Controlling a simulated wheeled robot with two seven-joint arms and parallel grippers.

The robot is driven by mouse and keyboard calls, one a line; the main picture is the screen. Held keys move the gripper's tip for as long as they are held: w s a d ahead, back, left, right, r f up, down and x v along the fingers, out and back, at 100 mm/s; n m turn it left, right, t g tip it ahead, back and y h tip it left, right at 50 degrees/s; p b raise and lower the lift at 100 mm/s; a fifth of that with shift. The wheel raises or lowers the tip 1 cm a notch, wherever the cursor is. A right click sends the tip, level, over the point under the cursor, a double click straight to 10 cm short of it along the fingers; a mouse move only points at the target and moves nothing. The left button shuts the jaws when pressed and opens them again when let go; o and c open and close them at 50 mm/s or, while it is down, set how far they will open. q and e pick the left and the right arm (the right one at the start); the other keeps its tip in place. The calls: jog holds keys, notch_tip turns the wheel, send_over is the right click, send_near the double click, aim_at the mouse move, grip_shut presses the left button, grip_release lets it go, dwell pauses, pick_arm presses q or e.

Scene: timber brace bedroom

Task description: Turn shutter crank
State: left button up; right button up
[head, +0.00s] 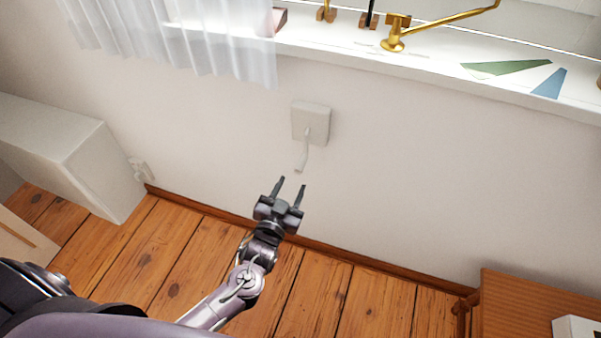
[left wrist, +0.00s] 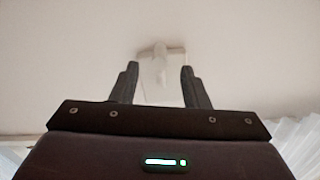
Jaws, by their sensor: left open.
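The shutter crank (head: 303,150) is a small white handle hanging down from a square white wall box (head: 311,121) below the window sill. My left gripper (head: 290,188) is open and empty, its two fingers pointing up toward the lower end of the crank, just below it and apart from it in the head view. In the left wrist view the pale crank (left wrist: 160,68) shows blurred between and beyond the open fingers of my left gripper (left wrist: 159,75). My right gripper is not in view.
A white sill (head: 430,65) with small objects runs above, and a sheer curtain (head: 180,40) hangs at upper left. A white cabinet (head: 70,150) stands left. A wooden table (head: 515,310) is at lower right. The wall around the crank is clear.

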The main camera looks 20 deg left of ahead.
aim_at(305, 156)
pick_arm(q)
jog(key=w, duration=0.7)
jog(key=shift+w+d+r, duration=0.2)
jog(key=shift+w+r, duration=0.05)
jog(key=shift+r, duration=0.1)
jog(key=shift+c, duration=0.3)
grip_shut()
